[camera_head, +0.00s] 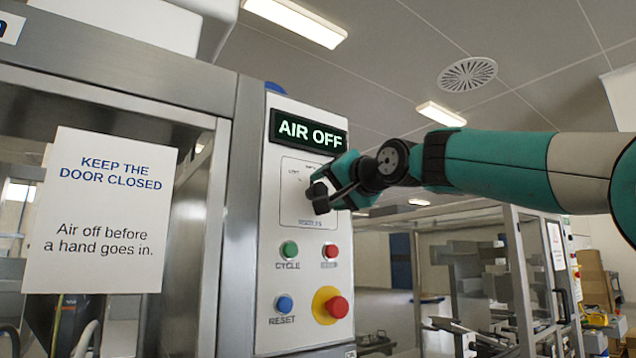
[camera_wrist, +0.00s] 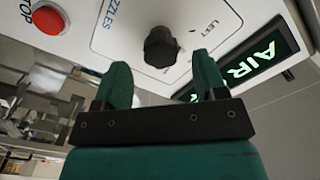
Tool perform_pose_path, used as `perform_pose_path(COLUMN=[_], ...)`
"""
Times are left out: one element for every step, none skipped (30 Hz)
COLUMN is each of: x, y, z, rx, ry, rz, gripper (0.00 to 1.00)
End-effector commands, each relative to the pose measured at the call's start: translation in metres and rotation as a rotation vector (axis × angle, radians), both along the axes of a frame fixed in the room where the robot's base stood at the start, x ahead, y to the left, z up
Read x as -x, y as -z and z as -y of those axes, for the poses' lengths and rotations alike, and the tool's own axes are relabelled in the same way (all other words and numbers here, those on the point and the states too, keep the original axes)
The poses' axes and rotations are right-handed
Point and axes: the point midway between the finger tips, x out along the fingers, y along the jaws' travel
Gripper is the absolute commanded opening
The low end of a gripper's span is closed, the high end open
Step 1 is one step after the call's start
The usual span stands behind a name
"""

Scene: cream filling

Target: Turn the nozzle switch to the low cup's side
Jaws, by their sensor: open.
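The nozzle switch is a black ridged knob (camera_wrist: 160,47) on a white panel plate, with "LEFT" and part of "NOZZLES" printed near it in the wrist view. In the head view the dark knob (camera_head: 319,197) shows at the end of my gripper, partly overlapped by it. My gripper (camera_wrist: 161,75) is open, with its two teal fingers apart. The knob lies just past the fingertips, roughly centred between them, and nothing is held. The knob's pointer direction is not clear. No cup can be made out in either view.
The lit display (camera_head: 307,131) reads AIR OFF above the knob. Below are a green button (camera_head: 289,250), a red one (camera_head: 331,251), a blue reset button (camera_head: 284,304) and a red stop button (camera_head: 337,307) on yellow. A door sign (camera_head: 101,212) hangs left.

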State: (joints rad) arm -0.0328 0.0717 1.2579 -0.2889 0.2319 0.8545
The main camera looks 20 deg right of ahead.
Motion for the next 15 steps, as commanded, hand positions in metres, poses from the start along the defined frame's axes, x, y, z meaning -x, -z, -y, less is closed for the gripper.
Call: perform_pose_path(x=[-0.010,-0.015,-0.021,-0.026,-0.029,-0.033,-0.036,-0.038,-0.040,-0.042,-0.043,-0.044,-0.044,-0.044,-0.044], y=[-0.003,-0.003,-0.003,-0.003,-0.003,-0.002,-0.002,-0.002,-0.001,-0.001,-0.001,0.000,0.000,0.000,0.000], z=[-0.004,-0.006,-0.008,-0.009,-0.010,-0.011,-0.012,-0.013,-0.014,-0.014,-0.014,-0.015,-0.015,-0.015,-0.015], rx=[0.001,0.000,0.000,0.001,0.001,0.001,0.001,0.001,0.001,0.001,0.001,0.001,0.001,0.001,0.001], ry=[-0.003,-0.003,-0.001,-0.001,-0.001,-0.001,-0.001,-0.001,-0.001,-0.001,-0.001,-0.001,-0.001,-0.001,-0.001], rz=[-0.003,-0.001,-0.001,0.000,0.000,0.000,0.000,0.000,0.000,0.000,0.000,0.000,0.000,0.001,0.001], gripper=[0.65,0.65,0.65,0.65,0.65,0.65,0.65,0.65,0.65,0.65,0.65,0.65,0.65,0.65,0.65])
